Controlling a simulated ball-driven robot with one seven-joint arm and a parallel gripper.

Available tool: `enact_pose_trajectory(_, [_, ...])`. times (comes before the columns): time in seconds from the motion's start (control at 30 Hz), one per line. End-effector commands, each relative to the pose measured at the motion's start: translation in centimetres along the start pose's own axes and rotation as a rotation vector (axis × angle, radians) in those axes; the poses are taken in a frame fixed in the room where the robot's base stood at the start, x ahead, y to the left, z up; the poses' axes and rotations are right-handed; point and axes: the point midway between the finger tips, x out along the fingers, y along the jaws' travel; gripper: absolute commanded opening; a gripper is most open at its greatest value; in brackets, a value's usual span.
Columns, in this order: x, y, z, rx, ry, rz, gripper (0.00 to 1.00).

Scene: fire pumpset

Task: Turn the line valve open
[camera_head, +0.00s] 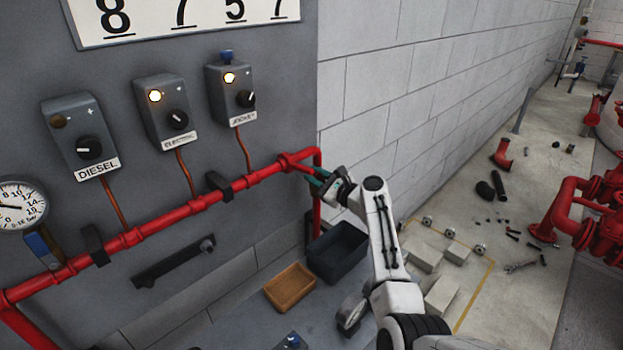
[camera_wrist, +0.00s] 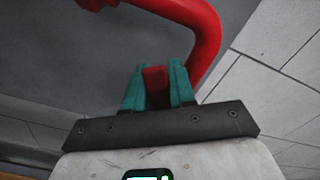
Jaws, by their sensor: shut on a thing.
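The red pipe (camera_head: 200,204) runs along the grey panel, with a thicker red fitting (camera_head: 290,161) near its right end, where it bends down. My gripper (camera_head: 316,180) is at this right end, just below the bend. In the wrist view, my gripper's teal fingers (camera_wrist: 158,88) are shut on a narrow red piece (camera_wrist: 155,80), which looks like the line valve's handle. The curved red pipe (camera_wrist: 206,35) passes close behind and right of the fingers. How the handle joins the valve is hidden, and its angle is hard to tell.
Three control boxes hang above the pipe, labelled DIESEL (camera_head: 80,130), ELECTRIC (camera_head: 165,110) and JOCKEY (camera_head: 230,93). A gauge (camera_head: 20,205) is at left. A dark bin (camera_head: 338,255) and a brown tray (camera_head: 289,288) lie below. Loose parts and red pipework (camera_head: 570,210) occupy the right floor.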

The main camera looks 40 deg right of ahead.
Motion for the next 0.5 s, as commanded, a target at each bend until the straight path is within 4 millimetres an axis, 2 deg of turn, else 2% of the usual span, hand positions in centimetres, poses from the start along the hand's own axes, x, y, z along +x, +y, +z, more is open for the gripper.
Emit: enact_pose_trajectory(0.5, [-0.14, -0.36, -0.25, 0.033, 0.005, -0.006, 0.0])
